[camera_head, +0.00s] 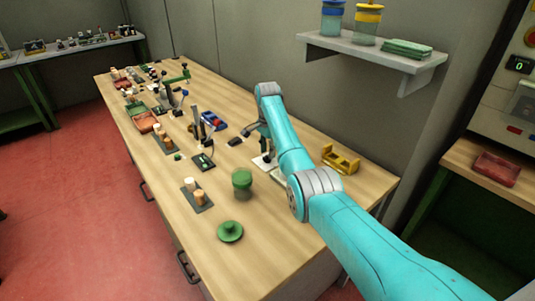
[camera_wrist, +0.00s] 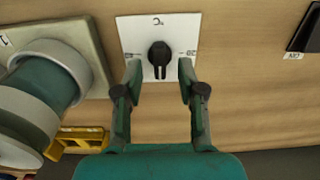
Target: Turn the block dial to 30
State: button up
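The block dial is a black knob (camera_wrist: 158,55) on a white plate (camera_wrist: 183,28) marked "°C". The plate has printed marks at left and right; the right one seems to read 20, upside down. The knob's slotted end points toward the bottom of the wrist view. The white plate (camera_head: 262,164) also shows in the head view, on the bench under my arm. My gripper (camera_wrist: 160,67) is open and empty. Its two green fingers are spread to either side of the knob, with gaps on both sides. Whether the tips are down at knob height I cannot tell.
A pale plate (camera_wrist: 92,38) lies left of the dial in the wrist view. A black item (camera_wrist: 307,32) is at right. A green jar (camera_head: 242,184) stands nearer the front.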

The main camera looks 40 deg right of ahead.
aim_at(267, 156)
notch_tip(267, 156, up, 10)
dwell(0.4)
dwell(0.5)
